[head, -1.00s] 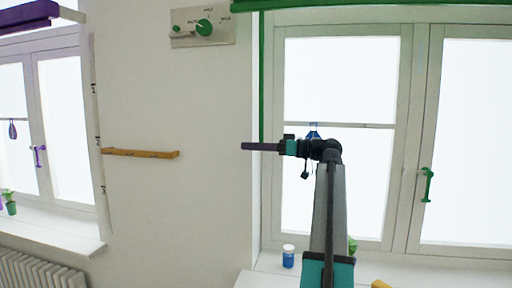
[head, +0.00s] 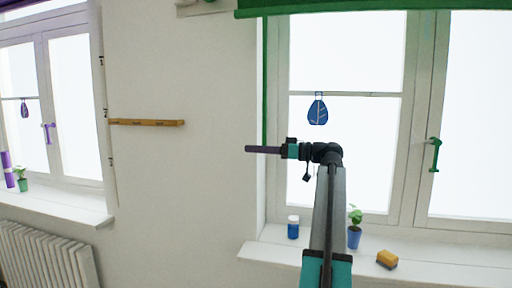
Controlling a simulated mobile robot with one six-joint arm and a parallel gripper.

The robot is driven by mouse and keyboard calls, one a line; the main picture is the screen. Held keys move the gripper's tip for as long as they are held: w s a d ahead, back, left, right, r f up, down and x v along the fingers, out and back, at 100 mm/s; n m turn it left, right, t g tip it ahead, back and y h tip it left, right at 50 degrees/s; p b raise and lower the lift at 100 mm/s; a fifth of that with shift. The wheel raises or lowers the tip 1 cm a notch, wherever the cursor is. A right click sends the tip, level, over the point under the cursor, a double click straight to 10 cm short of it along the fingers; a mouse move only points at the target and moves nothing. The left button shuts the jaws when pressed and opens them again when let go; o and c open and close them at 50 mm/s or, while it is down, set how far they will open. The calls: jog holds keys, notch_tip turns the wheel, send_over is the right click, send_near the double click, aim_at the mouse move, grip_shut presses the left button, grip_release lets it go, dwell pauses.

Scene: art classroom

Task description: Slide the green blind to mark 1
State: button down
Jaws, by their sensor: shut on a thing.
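The green blind (head: 380,14) hangs across the top of the right window, and its upper part is cut off by the picture's edge. A thin green pull strip (head: 265,80) runs straight down from its left end. My gripper (head: 264,149) has its long dark fingers pointing left across the strip's lower end, and they are shut on it. The fingers hide the grip itself. Marks 1 (head: 101,61), 2 (head: 105,112) and 3 (head: 111,161) run down the wall edge beside the left window. I see no marks beside the right window.
A wooden rail (head: 146,122) is on the wall to the left. A blue leaf-shaped hanging (head: 318,110) is in the right window. On the sill (head: 460,262) stand a blue jar (head: 293,228), a potted plant (head: 354,237) and a yellow sponge (head: 387,259).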

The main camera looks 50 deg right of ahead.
notch_tip(320, 180, down, 7)
jog(key=b, duration=0.3)
jog(key=shift+b, duration=0.3)
jog(key=shift+s+d+r, duration=0.1)
jog(key=shift+r, duration=0.05)
jog(key=c, duration=1.8)
grip_release()
jog(key=shift+c, duration=0.2)
jog(key=shift+o, duration=0.4)
jog(key=shift+s+d, duration=0.1)
jog(key=b+v, duration=0.2)
jog(key=v, duration=1.1)
jog(key=shift+s+d, duration=0.2)
jog(key=shift+s, duration=0.05)
jog(key=shift+w+a, duration=0.1)
jog(key=shift+w, duration=0.05)
